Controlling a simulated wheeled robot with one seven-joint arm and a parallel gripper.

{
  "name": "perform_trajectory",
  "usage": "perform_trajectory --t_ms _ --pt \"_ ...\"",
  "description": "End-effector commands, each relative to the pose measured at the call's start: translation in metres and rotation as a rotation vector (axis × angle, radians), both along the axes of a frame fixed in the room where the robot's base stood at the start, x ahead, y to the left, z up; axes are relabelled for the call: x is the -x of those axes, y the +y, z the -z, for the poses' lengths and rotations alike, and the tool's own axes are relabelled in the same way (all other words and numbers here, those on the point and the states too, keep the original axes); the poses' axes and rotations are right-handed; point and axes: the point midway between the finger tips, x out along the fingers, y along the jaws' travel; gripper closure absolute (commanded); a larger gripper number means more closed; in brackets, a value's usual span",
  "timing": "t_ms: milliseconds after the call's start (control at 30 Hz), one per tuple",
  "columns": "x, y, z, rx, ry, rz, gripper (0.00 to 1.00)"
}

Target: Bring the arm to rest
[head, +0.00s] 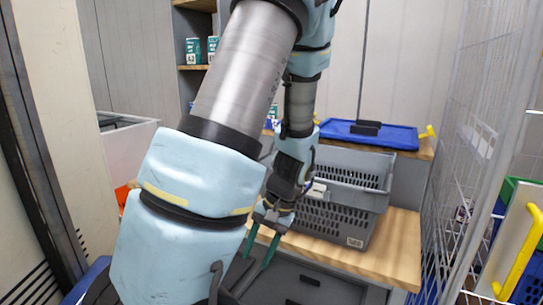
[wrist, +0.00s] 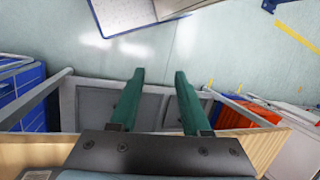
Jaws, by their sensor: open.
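My gripper (head: 259,247) has green fingers and hangs from my arm in the middle of the head view, in front of the wooden bench top. In the wrist view, my gripper (wrist: 159,77) shows its two fingers apart with nothing between them. Below and beyond them is a grey panelled surface (wrist: 151,105), with the pale floor (wrist: 150,58) past it. My arm covers much of the left and middle of the head view.
Grey crates (head: 335,215) sit on the wooden bench (head: 397,243), close to my gripper. A blue lid (head: 390,136) lies behind them. A wire mesh cage (head: 467,150) stands at the right. Shelves with cans (head: 193,50) stand behind my arm.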

Motion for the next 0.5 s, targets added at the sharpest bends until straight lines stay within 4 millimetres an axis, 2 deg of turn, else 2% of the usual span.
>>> perform_trajectory --t_ms 200,400,500 --pt "0.000 0.013 -0.038 0.225 -0.089 -0.120 0.53" --pt "-0.002 0.027 -0.069 0.337 -0.205 -0.180 0.53" --pt "-0.003 0.033 -0.079 0.360 -0.246 -0.195 0.53"
